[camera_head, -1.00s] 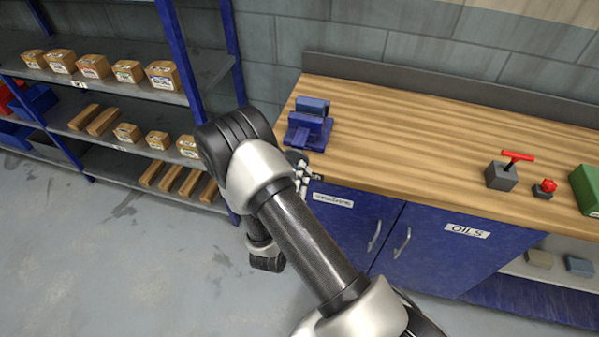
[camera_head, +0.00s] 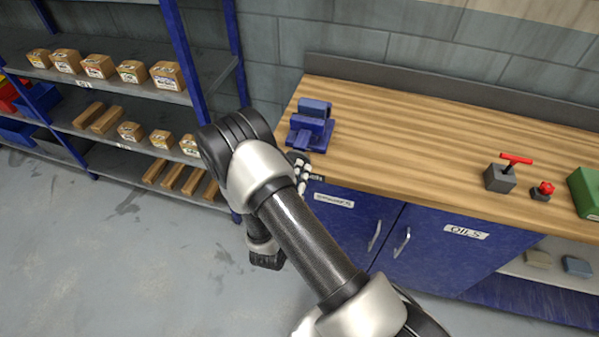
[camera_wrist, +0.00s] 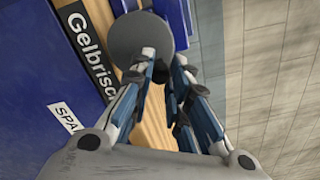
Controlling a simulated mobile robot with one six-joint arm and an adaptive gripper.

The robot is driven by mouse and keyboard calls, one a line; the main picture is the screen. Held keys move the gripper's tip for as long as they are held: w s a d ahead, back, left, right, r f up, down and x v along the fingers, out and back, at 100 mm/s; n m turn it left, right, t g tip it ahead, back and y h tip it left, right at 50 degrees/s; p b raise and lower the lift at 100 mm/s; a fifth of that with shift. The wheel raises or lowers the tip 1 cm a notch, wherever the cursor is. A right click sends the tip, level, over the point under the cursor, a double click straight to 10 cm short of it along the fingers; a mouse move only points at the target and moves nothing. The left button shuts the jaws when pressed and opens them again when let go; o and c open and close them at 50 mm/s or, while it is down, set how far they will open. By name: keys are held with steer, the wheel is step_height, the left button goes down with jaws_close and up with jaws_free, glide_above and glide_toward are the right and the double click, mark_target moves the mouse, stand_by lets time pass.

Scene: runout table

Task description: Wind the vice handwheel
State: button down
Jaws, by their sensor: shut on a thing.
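The blue vice (camera_head: 312,124) stands on the wooden bench near its left front corner. In the wrist view, a grey round handwheel (camera_wrist: 140,42) lies just ahead of my gripper (camera_wrist: 160,68), with a blue part of the vice (camera_wrist: 172,8) behind it. My gripper's two fingers are closed in on the handwheel at its near edge. In the head view, my gripper (camera_head: 302,172) is at the bench's front edge, just below the vice, and my arm partly hides it.
The wooden bench (camera_head: 420,150) has blue cupboards (camera_head: 440,245) below. A grey block with a red T-handle (camera_head: 503,175), a red knob (camera_head: 544,190) and a green box (camera_head: 586,190) stand at the right. Shelves with cartons (camera_head: 98,66) stand at the left. The middle of the bench is clear.

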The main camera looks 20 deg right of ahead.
steer(key=shift+w+a+r+n+p, duration=0.15)
steer(key=shift+r+n+p, duration=0.15)
steer(key=shift+n, duration=0.55)
steer(key=shift+w+a+r+n+p, duration=0.2)
steer(key=shift+n+p, duration=0.2)
steer(key=shift+n, duration=0.45)
steer(key=n, duration=0.2)
steer(key=n+p, duration=0.1)
steer(key=shift+w+a+r, duration=0.2)
steer(key=shift+a+r, duration=0.05)
steer(key=c, duration=1.6)
jaws_free()
steer(key=shift+f, duration=0.15)
steer(key=shift+s, duration=0.1)
steer(key=v, duration=0.7)
steer(key=shift+p, duration=0.3)
